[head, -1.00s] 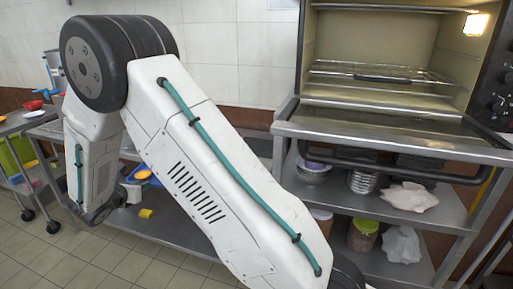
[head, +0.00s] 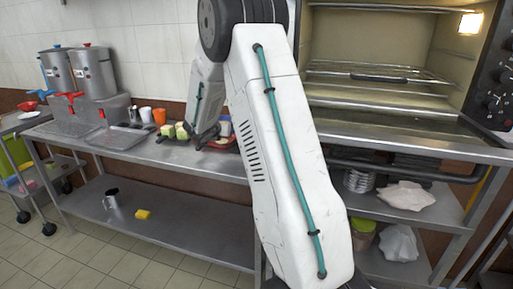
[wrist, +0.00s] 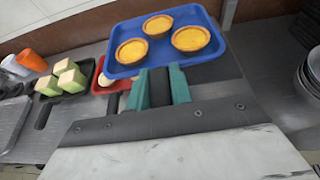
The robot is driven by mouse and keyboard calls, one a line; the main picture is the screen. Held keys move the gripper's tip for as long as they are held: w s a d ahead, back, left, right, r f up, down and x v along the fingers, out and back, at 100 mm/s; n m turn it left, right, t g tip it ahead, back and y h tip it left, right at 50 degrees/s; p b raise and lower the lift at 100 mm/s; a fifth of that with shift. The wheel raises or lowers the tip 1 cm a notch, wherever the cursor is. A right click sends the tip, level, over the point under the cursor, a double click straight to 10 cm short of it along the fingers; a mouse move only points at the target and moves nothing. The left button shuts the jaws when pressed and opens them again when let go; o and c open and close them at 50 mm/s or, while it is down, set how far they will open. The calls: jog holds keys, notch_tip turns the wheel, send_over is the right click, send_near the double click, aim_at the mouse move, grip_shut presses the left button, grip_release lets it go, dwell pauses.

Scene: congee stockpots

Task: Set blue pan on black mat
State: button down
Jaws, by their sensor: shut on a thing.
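The blue pan (wrist: 163,53) is a shallow tray with three orange-yellow tarts on it. In the wrist view my gripper (wrist: 160,88) has its green fingers shut on the pan's near edge. The pan looks about level and above the metal bench. A dark flat patch (wrist: 218,71) shows just right of and below the pan; it may be the black mat, but the pan and my gripper cover most of it. In the head view my arm hides the pan and that patch.
A red tray (wrist: 106,80) lies partly under the pan's left side. A black pan (wrist: 72,96) with green-and-white cubes stands left of it. Orange and white cups (wrist: 30,60) stand farther left. The oven (head: 385,75) is at right. Stockpots (head: 93,70) stand at the bench's left end.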

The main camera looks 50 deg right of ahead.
jog(key=s+d, duration=0.5)
jog(key=d, duration=0.2)
jog(key=shift+g, duration=0.3)
jog(key=shift+d+f, duration=0.1)
jog(key=shift+f, duration=5.05)
jog(key=c, duration=1.3)
grip_release()
jog(key=shift+f, duration=0.15)
jog(key=shift+o, duration=0.2)
